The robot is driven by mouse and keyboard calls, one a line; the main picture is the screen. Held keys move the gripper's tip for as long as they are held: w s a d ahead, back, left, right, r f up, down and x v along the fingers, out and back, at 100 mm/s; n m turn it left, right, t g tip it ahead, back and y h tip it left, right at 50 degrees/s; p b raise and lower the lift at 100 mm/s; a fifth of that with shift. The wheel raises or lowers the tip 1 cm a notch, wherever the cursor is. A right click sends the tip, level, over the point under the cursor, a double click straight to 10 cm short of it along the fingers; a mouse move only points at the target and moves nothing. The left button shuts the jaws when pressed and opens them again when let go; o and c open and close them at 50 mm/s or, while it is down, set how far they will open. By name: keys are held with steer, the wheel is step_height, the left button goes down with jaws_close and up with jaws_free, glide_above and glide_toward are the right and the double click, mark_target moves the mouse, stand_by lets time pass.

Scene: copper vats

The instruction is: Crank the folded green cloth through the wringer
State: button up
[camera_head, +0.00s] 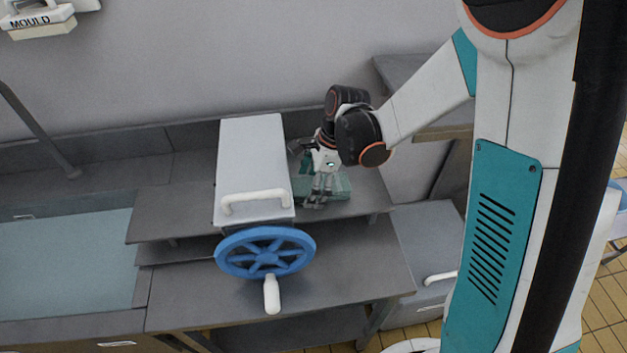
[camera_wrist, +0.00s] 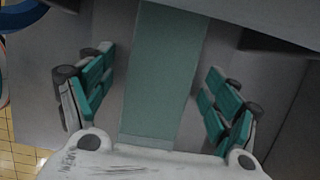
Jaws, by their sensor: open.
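The folded green cloth (camera_head: 339,184) lies on the grey shelf to the right of the wringer (camera_head: 252,165). In the wrist view the cloth (camera_wrist: 160,75) is a flat pale green strip running up under a grey edge at the top. My gripper (camera_head: 318,196) is over the cloth, and its open fingers (camera_wrist: 155,110) stand on either side of the strip with gaps between. Whether they touch the shelf is unclear. The wringer has a white cover with a handle. Its blue crank wheel (camera_head: 265,252) faces front, with a white grip (camera_head: 271,294) pointing down.
A basin of pale water (camera_head: 65,260) lies at the left. A grey bench (camera_head: 330,270) runs below the wringer. A white box marked MOULD (camera_head: 38,20) is at the upper left. A lower grey cabinet (camera_head: 428,240) with a white handle stands at the right.

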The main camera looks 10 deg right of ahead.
steer(key=c, duration=1.3)
steer(key=shift+c, duration=0.2)
steer(key=shift+d, duration=0.15)
